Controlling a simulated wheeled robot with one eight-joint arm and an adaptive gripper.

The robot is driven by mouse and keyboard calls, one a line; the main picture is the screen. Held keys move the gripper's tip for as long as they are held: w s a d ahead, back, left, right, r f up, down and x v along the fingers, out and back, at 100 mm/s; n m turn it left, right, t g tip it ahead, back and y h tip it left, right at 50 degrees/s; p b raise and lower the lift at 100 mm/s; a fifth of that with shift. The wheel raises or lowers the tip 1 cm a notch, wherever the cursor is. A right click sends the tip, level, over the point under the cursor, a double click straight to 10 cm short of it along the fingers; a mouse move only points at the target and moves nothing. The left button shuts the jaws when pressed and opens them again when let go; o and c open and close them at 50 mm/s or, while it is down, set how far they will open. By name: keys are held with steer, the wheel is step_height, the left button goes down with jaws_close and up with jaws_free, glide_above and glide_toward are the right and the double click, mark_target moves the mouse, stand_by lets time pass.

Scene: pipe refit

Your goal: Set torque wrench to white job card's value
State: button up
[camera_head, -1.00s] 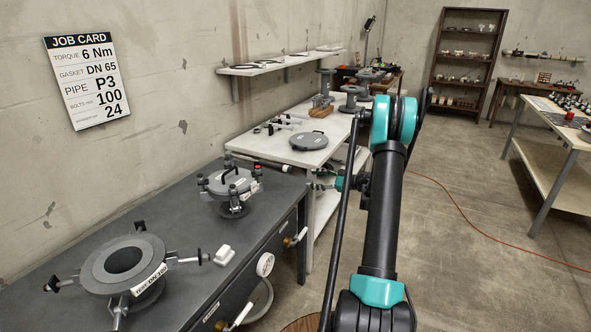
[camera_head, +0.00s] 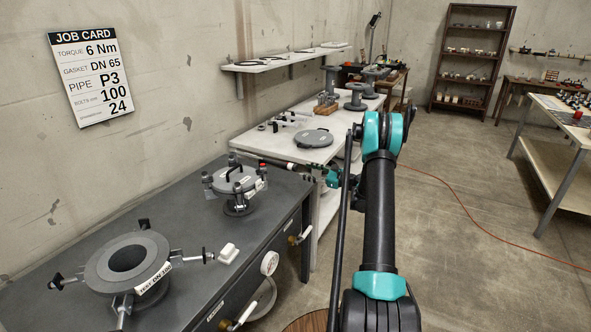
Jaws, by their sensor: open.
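The white job card (camera_head: 90,78) hangs on the wall at the upper left and reads torque 6 Nm, gasket DN 65, pipe P3, 100 and 24. A dark rod-like tool (camera_head: 278,163), possibly the torque wrench, lies along the near edge of the white bench, its right end by my gripper. Its scale is too small to read. My gripper (camera_head: 318,172) is open at that end. Whether they touch cannot be told.
The grey bench (camera_head: 195,250) holds a flanged test fixture (camera_head: 128,262) and a smaller clamped one (camera_head: 235,185). The white bench (camera_head: 275,143) carries a round grey lid (camera_head: 313,139). A red cable (camera_head: 460,200) crosses the open floor at right.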

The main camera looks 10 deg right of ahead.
mark_target(297, 168)
steer(key=x, duration=0.6)
steer(key=shift+w+a, duration=0.2)
steer(key=shift+a, duration=0.1)
steer(key=shift+c, duration=0.6)
jaws_close()
